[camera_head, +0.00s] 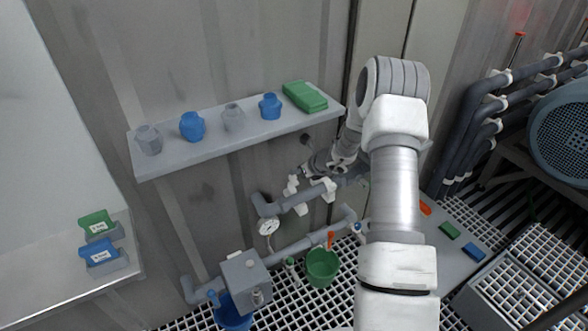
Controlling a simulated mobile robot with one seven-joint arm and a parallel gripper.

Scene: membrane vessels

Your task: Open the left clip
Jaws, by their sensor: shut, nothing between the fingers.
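A grey pipe (297,199) runs along the wall below the shelf and carries two white clips. The left clip (292,186) is on the pipe near its left bend; the other white clip (328,189) is farther right, close under my arm's end. My gripper (308,171) is shut and empty, just above and to the right of the left clip. It appears apart from the clip, but the view is too small to be sure. Whether the left clip is open or closed cannot be told.
A wall shelf (165,161) above holds several grey and blue vessels and a green box (305,96). A gauge (268,227) hangs below the pipe. A green bucket (322,268), a blue bucket (232,318) and a grey box (246,275) are lower down. Pipes (478,105) stand right.

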